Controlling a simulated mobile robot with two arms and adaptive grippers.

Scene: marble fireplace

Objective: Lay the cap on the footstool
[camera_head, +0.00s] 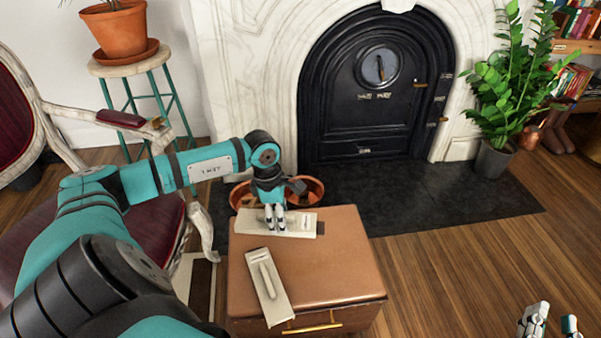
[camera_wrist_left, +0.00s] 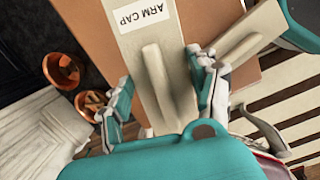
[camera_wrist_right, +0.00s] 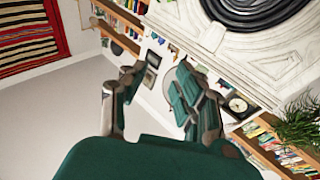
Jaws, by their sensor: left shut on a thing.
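My left gripper (camera_head: 275,218) is shut on a flat cream cap (camera_head: 302,224) with a raised rib along its middle. In the left wrist view this cap (camera_wrist_left: 136,42) carries an "ARM CAP" label and its rib lies between the fingers. It is at the far left part of the brown footstool (camera_head: 335,265); I cannot tell if it touches the top. A second, similar cream cap (camera_head: 266,291) lies on the footstool's near left part, and it also shows in the left wrist view (camera_wrist_left: 245,38). My right gripper (camera_head: 550,325) is open and empty, away to the right.
Copper bowls (camera_head: 308,191) stand on the dark hearth (camera_head: 440,195) behind the footstool. A red armchair (camera_head: 150,220) is at the left. A potted plant (camera_head: 495,158) stands by the fireplace. The wood floor right of the footstool is clear.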

